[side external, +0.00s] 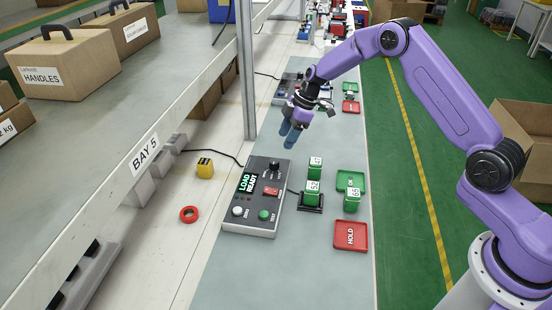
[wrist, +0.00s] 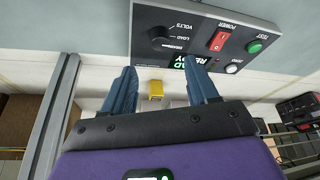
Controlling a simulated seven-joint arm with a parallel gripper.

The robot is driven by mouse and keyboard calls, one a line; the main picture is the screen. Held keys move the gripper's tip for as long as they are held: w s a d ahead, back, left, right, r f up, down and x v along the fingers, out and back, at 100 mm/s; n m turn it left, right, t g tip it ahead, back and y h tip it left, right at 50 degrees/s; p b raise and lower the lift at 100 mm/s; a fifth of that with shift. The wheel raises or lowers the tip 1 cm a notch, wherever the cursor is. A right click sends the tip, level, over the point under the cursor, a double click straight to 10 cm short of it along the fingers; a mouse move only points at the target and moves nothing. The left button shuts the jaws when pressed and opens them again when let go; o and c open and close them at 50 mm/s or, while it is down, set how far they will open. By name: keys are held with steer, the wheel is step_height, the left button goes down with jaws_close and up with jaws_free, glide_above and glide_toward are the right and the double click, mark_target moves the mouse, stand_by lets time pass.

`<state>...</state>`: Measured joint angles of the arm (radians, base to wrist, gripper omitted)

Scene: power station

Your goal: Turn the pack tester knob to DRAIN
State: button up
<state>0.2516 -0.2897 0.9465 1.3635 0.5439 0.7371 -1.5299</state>
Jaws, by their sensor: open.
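The pack tester (side external: 247,222) is a dark grey box on the bench; its green display (side external: 247,184) reads LOAD READY. Its black knob (side external: 275,165) sits at the far end of the panel. In the wrist view the knob (wrist: 160,38) has VOLTS and LOAD marked beside it, and a third label too small to read. My gripper (side external: 288,140) is above and beyond the knob, apart from it, with blue fingers pointing down. In the wrist view my gripper (wrist: 160,64) is open and empty, and part of the display is hidden behind a finger.
A red power switch (side external: 271,191) and green button (side external: 264,215) share the panel. Green packs (side external: 312,190) stand right of the tester, one on a black cradle, near a green tray (side external: 346,178) and red HOLD tray (side external: 350,236). A yellow block (side external: 205,168) and red ring (side external: 189,214) lie left.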

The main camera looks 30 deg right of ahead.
mark_target(275, 161)
steer(key=x, duration=0.9)
steer(key=shift+w+a+f, duration=0.1)
steer(key=shift+a+f, duration=0.1)
steer(key=c, duration=1)
